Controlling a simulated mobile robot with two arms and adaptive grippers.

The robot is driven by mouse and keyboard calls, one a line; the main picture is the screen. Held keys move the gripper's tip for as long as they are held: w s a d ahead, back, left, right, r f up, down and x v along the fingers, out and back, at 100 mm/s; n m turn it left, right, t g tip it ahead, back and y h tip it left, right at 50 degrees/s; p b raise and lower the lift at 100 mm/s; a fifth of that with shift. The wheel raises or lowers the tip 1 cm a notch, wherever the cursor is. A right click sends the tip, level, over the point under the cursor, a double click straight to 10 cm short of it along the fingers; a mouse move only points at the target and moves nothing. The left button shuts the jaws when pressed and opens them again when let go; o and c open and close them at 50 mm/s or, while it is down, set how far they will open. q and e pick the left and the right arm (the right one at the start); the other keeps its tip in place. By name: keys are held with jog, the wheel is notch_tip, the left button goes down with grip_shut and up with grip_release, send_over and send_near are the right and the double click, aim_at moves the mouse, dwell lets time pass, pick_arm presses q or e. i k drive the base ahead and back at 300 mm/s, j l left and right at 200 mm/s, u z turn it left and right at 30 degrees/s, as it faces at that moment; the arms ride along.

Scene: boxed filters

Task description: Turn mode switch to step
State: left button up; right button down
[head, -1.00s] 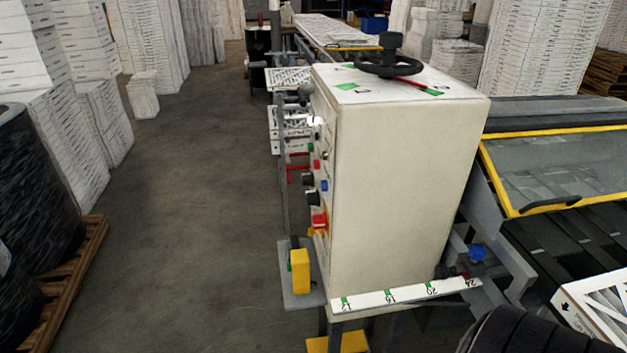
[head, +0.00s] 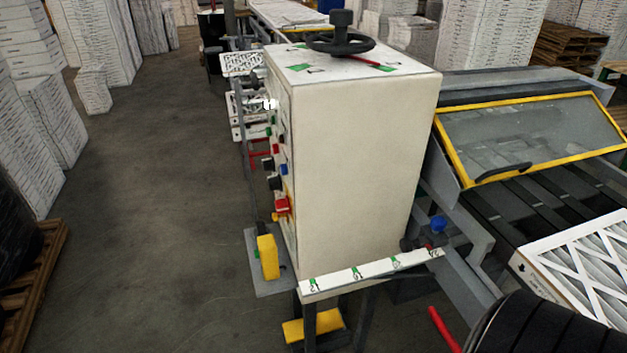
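A tall cream control cabinet (head: 365,160) stands in the middle of the head view. Its control panel (head: 283,165) is on the left face, seen at a steep angle. Several black knobs, such as one black knob (head: 268,163), stick out there with green, red and blue buttons and a red switch on yellow (head: 281,206). The labels cannot be read, so I cannot tell which knob is the mode switch or how it is set. Neither gripper is in view.
A black handwheel (head: 341,42) tops the cabinet. A grey bracket with a yellow box (head: 267,257) juts out low on the left. A yellow-framed glass cover (head: 535,135) and a boxed filter (head: 585,265) are at right. The floor (head: 150,190) left of the cabinet is clear.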

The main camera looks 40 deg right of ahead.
aim_at(274, 182)
jog(key=z, duration=1.1)
jog(key=i+j+z, duration=0.15)
jog(key=z, duration=0.3)
jog(key=i+j+z, duration=0.1)
jog(key=j+z, duration=0.2)
jog(key=z, duration=0.2)
jog(key=j+z, duration=0.25)
jog(key=z, duration=0.2)
jog(key=i+j, duration=0.05)
